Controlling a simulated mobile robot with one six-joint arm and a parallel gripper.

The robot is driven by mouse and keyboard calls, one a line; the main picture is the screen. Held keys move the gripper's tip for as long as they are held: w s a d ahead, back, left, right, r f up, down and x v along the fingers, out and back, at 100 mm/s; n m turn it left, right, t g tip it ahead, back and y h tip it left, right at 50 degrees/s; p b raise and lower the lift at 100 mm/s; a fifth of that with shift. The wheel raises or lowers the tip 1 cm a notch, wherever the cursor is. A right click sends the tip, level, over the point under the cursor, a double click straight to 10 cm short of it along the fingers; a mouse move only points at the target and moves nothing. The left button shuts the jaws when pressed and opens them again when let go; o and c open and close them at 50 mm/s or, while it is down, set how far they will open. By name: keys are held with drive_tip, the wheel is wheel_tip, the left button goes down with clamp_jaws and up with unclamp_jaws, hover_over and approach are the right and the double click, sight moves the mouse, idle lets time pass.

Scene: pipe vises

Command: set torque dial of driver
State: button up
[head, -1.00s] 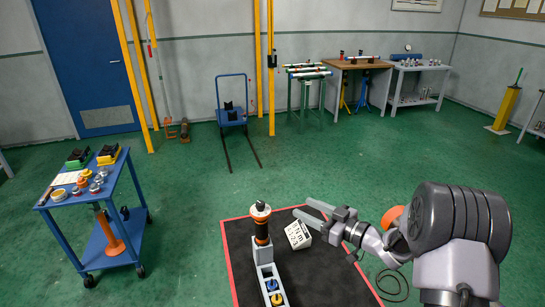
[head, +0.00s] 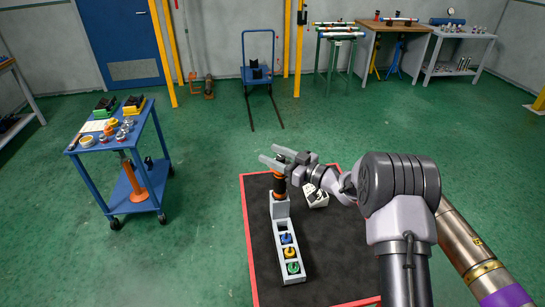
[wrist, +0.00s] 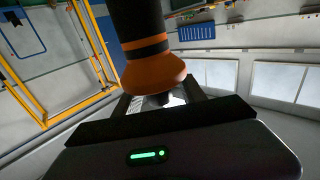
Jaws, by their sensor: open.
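The driver (head: 279,185), an upright black and orange tool, stands in the grey block at the far end of a grey holder (head: 281,240). My gripper (head: 273,155) is open at the driver's upper part, fingers pointing left. They hide the driver's top in the head view. In the wrist view the driver's orange collar (wrist: 154,72) and black body loom close, in front of the open fingers; I cannot tell whether they touch. The dial's marks are not readable. A white tilted block (head: 316,197) with dark marks stands right of the driver, partly behind my arm.
The holder carries blue, yellow and green round pieces (head: 290,253). It stands on a dark mat (head: 330,255) with a red border. A blue cart (head: 87,150) with tools and fittings stands at left. Benches with pipes stand at the back.

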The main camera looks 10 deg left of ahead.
drive_tip(key=shift+w+a, duration=0.1)
drive_tip(key=shift+a, duration=0.1)
clamp_jaws()
idle(0.3)
